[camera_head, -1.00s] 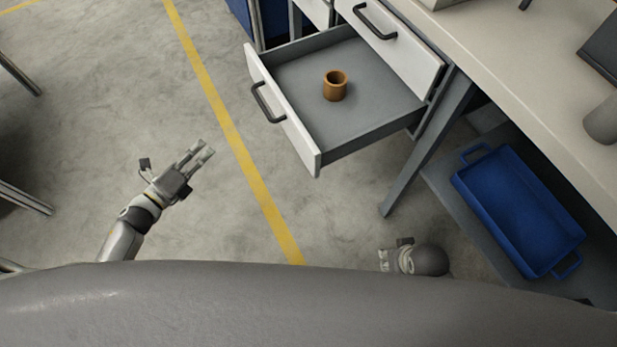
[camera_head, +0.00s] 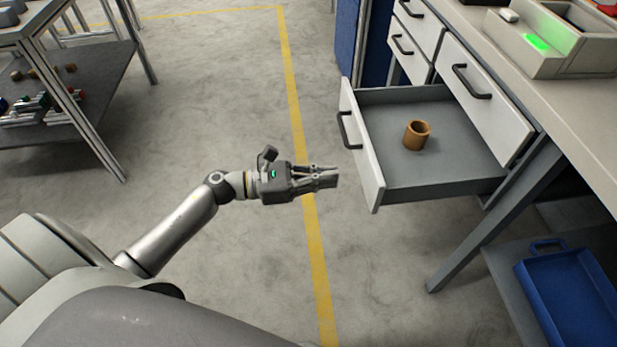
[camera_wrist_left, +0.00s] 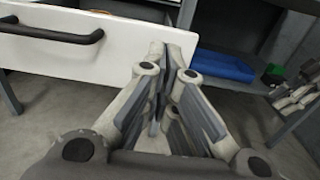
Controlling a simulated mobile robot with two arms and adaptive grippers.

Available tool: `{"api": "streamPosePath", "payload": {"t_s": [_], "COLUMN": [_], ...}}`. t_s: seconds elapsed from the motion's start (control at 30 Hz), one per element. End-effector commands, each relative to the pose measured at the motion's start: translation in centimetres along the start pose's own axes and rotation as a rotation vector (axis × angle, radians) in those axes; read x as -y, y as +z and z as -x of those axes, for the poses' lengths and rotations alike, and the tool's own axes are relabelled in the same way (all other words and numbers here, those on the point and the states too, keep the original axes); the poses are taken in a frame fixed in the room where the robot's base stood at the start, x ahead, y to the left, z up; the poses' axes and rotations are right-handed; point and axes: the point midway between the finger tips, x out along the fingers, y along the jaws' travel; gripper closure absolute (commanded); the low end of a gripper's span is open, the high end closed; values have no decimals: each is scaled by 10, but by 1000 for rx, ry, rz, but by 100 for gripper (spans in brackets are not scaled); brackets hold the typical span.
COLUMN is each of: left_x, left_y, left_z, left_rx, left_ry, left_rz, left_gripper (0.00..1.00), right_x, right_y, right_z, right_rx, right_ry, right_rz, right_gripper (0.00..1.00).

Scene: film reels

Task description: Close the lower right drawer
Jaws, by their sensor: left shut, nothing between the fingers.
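The lower right drawer (camera_head: 440,180) is pulled out from the workbench, its grey inside open to view. Its white front (camera_head: 362,150) has a black handle (camera_head: 347,130). A brown cup-like ring (camera_head: 416,135) stands inside the drawer. My left gripper (camera_head: 334,174) is shut and empty, just left of the drawer front and pointing at it below the handle. In the left wrist view the white front (camera_wrist_left: 112,45) and handle (camera_wrist_left: 50,30) show ahead and to the left of the fingers (camera_wrist_left: 165,85). Any gap or contact between fingertips and front is hard to judge. My right gripper is not in view.
A shut drawer (camera_head: 490,95) sits above the open one, with smaller drawers (camera_head: 410,50) behind. A table leg (camera_head: 490,225) and a blue tray (camera_head: 565,325) stand at the right. A shelved table (camera_head: 60,90) is at the far left. The floor between is clear.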

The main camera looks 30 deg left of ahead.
Motion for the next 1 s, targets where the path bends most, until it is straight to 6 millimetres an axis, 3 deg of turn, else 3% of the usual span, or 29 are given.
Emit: {"api": "streamPosePath", "payload": {"t_s": [0.2,0.4,1.0], "left_x": [0,0,0], "left_y": [1,0,-1], "left_z": [-44,-66,-76], "left_rx": [2,1,0], "left_ry": [0,1,0], "left_rz": [0,3,2], "left_gripper": [100,100,100], "right_x": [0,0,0], "right_y": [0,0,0], "right_z": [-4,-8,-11], "right_rx": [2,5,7], "right_ry": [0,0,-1], "right_rz": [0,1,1], "right_gripper": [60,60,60]}}
